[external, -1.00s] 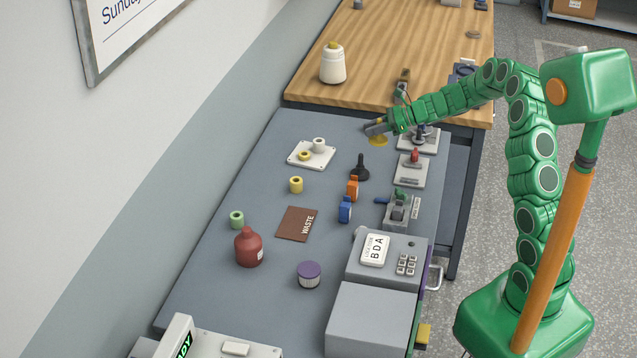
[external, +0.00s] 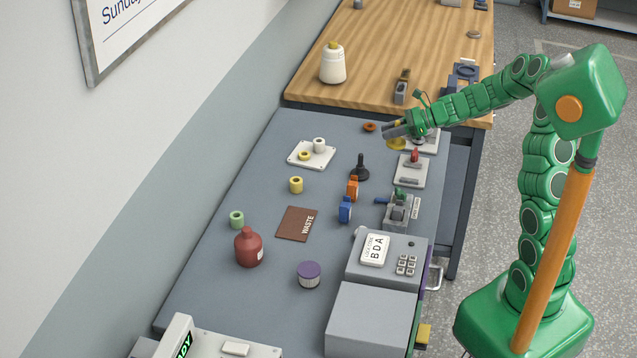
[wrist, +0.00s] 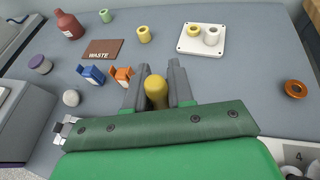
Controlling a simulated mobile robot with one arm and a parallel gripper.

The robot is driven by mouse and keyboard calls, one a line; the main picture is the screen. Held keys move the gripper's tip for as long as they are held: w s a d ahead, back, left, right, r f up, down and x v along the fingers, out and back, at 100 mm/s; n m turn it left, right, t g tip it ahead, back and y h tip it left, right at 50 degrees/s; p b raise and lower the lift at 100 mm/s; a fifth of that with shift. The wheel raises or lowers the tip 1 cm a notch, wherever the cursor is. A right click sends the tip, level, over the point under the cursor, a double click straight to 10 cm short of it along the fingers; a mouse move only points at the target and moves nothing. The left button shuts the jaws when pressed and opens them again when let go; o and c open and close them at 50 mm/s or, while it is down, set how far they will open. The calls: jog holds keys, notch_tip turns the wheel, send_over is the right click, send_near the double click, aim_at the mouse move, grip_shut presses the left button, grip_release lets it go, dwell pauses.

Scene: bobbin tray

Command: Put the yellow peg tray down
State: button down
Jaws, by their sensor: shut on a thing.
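My gripper (external: 388,131) is shut on the yellow peg tray. In the external view the yellow peg tray (external: 396,144) shows as a small yellow round part just below the fingers, near the far right of the grey bench. In the wrist view my gripper (wrist: 157,88) has its two dark fingers on either side of a yellow upright peg (wrist: 156,92). The rest of the tray is hidden there by the fingers and my wrist. I cannot tell whether its underside touches the bench.
The grey bench (external: 265,190) has free room left of my gripper. An orange-brown ring (external: 370,127) lies close by. A white plate (external: 300,160) bears a yellow and a white bobbin.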

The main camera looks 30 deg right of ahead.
jog(key=shift+a, duration=0.1)
jog(key=s+a+r+n+g+y, duration=0.1)
jog(key=s+a+r, duration=0.1)
jog(key=a, duration=1.4)
jog(key=s+a+r+n+g, duration=0.1)
jog(key=s+a+r, duration=0.15)
jog(key=a, duration=1.25)
jog(key=s+a+f+n+g, duration=0.2)
jog(key=s+a+f+g, duration=0.15)
jog(key=s+a, duration=1.9)
jog(key=shift+t+y, duration=0.25)
jog(key=shift+y, duration=0.15)
jog(key=shift+w+a+f, duration=1.2)
jog(key=shift+a+f, duration=0.55)
jog(key=shift+a, duration=0.05)
jog(key=shift+w+a+f, duration=1.2)
jog(key=shift+a+f, duration=0.6)
jog(key=shift+w+a+f, duration=1.2)
jog(key=shift+a+f, duration=0.55)
jog(key=shift+a, duration=0.05)
jog(key=shift+f+n, duration=0.3)
jog(key=shift+f, duration=1.3)
